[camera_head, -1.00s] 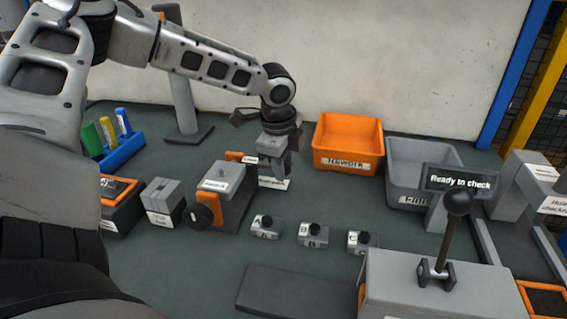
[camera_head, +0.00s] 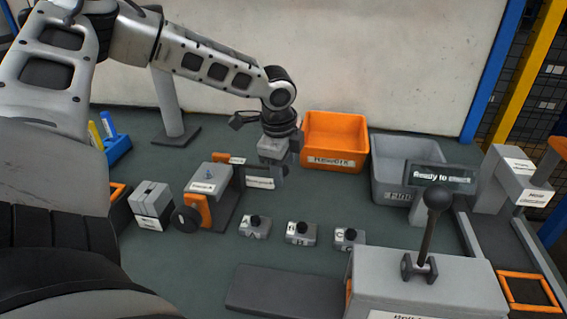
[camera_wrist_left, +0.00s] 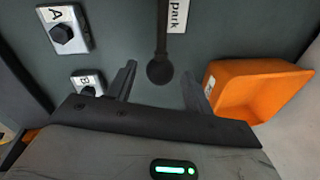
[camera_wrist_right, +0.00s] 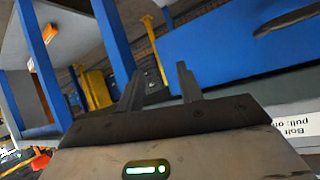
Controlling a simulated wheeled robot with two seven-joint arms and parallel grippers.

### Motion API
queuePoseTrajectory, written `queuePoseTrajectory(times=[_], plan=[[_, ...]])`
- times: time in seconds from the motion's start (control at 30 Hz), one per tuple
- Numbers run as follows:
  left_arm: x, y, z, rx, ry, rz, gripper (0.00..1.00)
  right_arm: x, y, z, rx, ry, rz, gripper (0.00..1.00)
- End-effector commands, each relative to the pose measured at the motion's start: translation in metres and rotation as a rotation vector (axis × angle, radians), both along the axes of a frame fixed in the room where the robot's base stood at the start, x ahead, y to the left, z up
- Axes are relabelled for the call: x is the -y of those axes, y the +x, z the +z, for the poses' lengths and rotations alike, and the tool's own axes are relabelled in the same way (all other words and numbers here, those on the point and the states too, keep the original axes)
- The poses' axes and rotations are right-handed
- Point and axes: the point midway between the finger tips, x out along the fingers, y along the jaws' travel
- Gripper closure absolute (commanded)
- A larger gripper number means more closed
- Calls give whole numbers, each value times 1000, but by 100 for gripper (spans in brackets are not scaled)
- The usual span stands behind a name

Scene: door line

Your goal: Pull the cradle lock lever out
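The grey cradle block (camera_head: 207,178) with an orange front and a round black knob (camera_head: 187,219) stands left of centre on the bench. My left gripper (camera_head: 271,166) points down just right of it. In the left wrist view, a dark rod with a round end, seemingly the lock lever (camera_wrist_left: 160,70), reaches between the open fingers (camera_wrist_left: 158,85). Clear gaps show on both sides, so the fingers do not grip it. Its other end is out of that view. My right gripper (camera_wrist_right: 158,85) is open and empty, seen only in its own wrist view.
An orange bin (camera_head: 335,137) and a grey bin (camera_head: 380,178) stand behind and right of my left gripper. Small blocks A (camera_head: 254,229), B (camera_head: 301,235) and C (camera_head: 349,240) sit in front. A grey box with an upright black lever (camera_head: 428,232) is at front right.

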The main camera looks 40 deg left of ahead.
Motion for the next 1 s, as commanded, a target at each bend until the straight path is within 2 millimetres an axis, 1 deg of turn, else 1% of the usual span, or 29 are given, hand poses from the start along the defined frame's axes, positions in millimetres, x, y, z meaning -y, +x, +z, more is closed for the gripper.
queuePoseTrajectory(times=[0.13,0.23,0.37,0.5,0.7,0.8,0.9,1.0], plan=[[0,-1,7,1,0,0,48,0,0,1,-1,0,1,64],[1,-3,21,3,0,-1,48,0,0,3,-1,-3,2,64],[4,-7,51,7,-1,-1,48,1,-1,7,-2,-8,3,64],[6,-14,85,7,0,-1,48,1,-2,8,-7,-17,5,64],[9,-22,127,5,0,-1,48,3,-5,4,-23,-31,8,64],[10,-25,142,3,-1,-1,48,3,-5,4,-23,-36,8,64],[11,-27,151,2,0,-1,48,3,-5,5,-23,-39,9,64],[12,-28,156,1,0,-1,48,3,-5,6,-21,-39,10,64]])
